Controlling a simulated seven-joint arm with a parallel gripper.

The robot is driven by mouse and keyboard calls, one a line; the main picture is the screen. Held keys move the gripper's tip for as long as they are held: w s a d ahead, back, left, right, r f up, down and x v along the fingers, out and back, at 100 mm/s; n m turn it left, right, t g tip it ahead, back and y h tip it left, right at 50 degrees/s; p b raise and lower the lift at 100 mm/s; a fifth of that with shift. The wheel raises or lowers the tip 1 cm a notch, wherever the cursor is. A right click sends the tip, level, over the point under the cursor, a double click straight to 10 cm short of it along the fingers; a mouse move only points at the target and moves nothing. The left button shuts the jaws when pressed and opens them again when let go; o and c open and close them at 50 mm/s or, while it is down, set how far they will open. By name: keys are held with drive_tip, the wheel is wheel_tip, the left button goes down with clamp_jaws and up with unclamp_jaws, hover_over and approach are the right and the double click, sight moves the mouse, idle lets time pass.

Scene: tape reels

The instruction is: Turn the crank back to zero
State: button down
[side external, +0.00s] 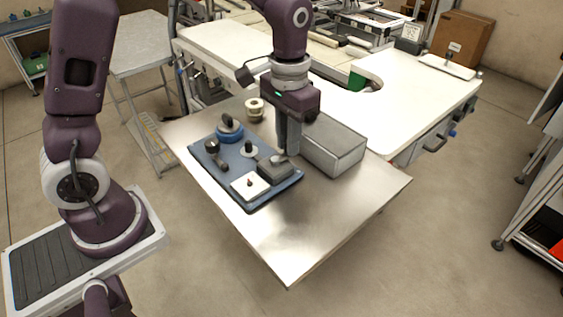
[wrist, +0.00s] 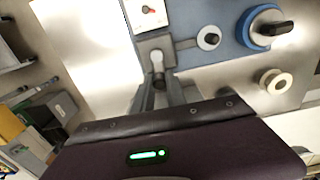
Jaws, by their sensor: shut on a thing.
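A blue board (side external: 253,203) lies on the metal table. Near its front right corner is a grey block (side external: 272,170), which also shows in the wrist view (wrist: 148,45). The crank's dark knob (wrist: 158,80) stands up at this block. My gripper (side external: 285,153) points down over the block, and in the wrist view its fingers (wrist: 160,88) close on the knob from both sides. A white dial plate (side external: 249,186) sits beside the block; the wrist view shows a small red mark on it (wrist: 147,9). The dial's reading is too small to tell. My fingers partly hide the crank arm.
A blue reel with a black knob (side external: 229,134), a black-knobbed lever (side external: 212,148) and a small round post (side external: 248,150) stand on the board. A cream spool (side external: 254,108) is behind. A grey box (side external: 335,152) stands close right of my gripper. The table's front is clear.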

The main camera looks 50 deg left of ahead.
drive_tip(key=shift+a, duration=0.35)
drive_tip(key=shift+s+a, duration=0.3)
drive_tip(key=shift+a, duration=0.35)
drive_tip(key=shift+s+a, duration=0.1)
